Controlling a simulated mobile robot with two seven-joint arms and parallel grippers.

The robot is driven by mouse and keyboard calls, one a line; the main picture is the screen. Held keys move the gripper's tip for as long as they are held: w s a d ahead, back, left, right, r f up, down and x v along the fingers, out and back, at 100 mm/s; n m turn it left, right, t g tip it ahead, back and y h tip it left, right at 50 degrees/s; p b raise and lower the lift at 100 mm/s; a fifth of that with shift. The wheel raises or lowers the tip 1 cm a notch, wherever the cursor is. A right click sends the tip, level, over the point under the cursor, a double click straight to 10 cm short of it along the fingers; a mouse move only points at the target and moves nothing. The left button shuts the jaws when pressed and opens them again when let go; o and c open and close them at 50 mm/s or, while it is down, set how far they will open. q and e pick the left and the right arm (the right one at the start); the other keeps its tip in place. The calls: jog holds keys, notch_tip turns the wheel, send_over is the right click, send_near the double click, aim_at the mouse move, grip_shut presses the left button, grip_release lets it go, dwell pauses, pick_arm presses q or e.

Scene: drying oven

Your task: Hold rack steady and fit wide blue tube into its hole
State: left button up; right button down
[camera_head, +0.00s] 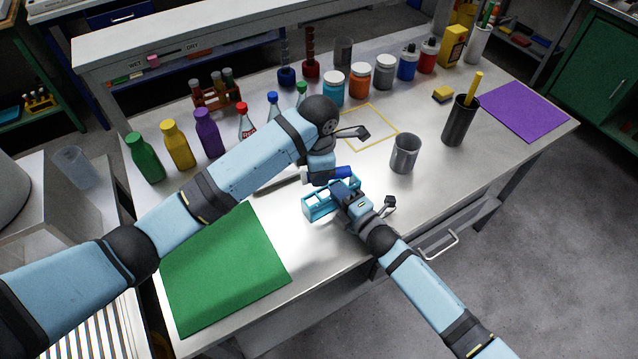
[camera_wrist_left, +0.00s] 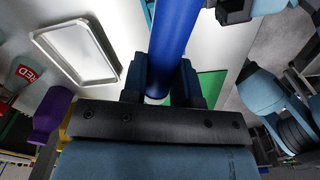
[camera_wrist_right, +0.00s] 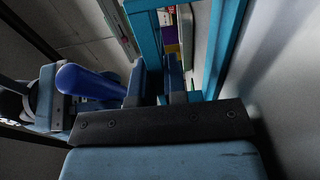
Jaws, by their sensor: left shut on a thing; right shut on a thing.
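The wide blue tube (camera_head: 343,173) lies sideways in the head view, just beyond the teal rack (camera_head: 308,211). My left gripper (camera_head: 322,172) is shut on the tube; the left wrist view shows the blue tube (camera_wrist_left: 174,35) between its fingers (camera_wrist_left: 160,85). My right gripper (camera_head: 343,193) is shut on the rack near its right end. In the right wrist view, teal rack bars (camera_wrist_right: 224,45) rise beyond the fingers (camera_wrist_right: 165,82), and the blue tube (camera_wrist_right: 88,82) is left of them, apart from the rack. The rack's holes are mostly hidden by my grippers.
A grey cup (camera_head: 405,153) stands right of the grippers. A green mat (camera_head: 222,270) lies at the front left. A pale-rimmed tray (camera_wrist_left: 75,52) shows in the left wrist view. Bottles and jars (camera_head: 333,88) line the back. The table's front edge is close to my right arm.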

pick_arm(q)
jog(key=shift+f, duration=1.9)
jog(key=shift+f, duration=0.15)
jog(key=o, duration=1)
jog(key=shift+c, duration=0.2)
notch_tip(320, 180, up, 12)
jog(key=shift+r, duration=0.2)
